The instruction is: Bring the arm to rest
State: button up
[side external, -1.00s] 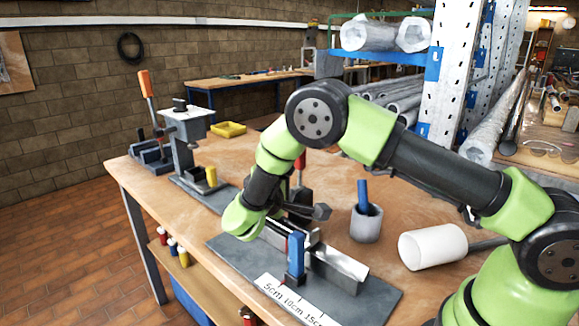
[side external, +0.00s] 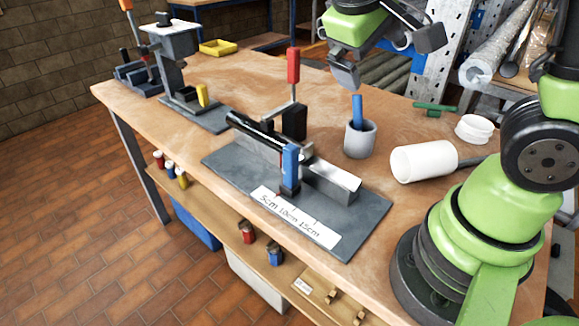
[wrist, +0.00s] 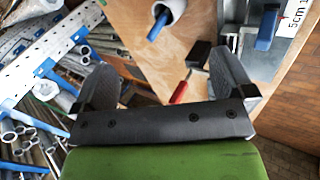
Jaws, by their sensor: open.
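My gripper (side external: 388,58) is raised above the back of the bench, near the shelving. Its two jaws stand wide apart with nothing between them. In the wrist view, my gripper (wrist: 165,75) also shows empty, with the bench beyond the jaws. A black tube (side external: 252,130) lies in the grey holding fixture (side external: 335,180) on a dark base plate. The fixture has a red-handled clamp (side external: 293,68) and a blue-handled clamp (side external: 290,162). My gripper is clear of the tube and fixture.
Below my gripper, a grey cup (side external: 360,143) holds a blue-handled tool (side external: 357,108). A white cylinder (side external: 422,162) lies right of it, with a white ring (side external: 474,129) behind. A metal rack (side external: 440,65) stands behind the bench. A yellow tray (side external: 218,47) is far left.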

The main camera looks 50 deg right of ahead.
jog(key=s+a+r+m+t+y, duration=0.2)
jog(key=s+a+r+t+y, duration=0.2)
jog(key=s+a+t+y, duration=0.3)
jog(key=shift+s+a+y, duration=0.7)
jog(key=shift+s+y, duration=0.05)
jog(key=shift+y, duration=0.05)
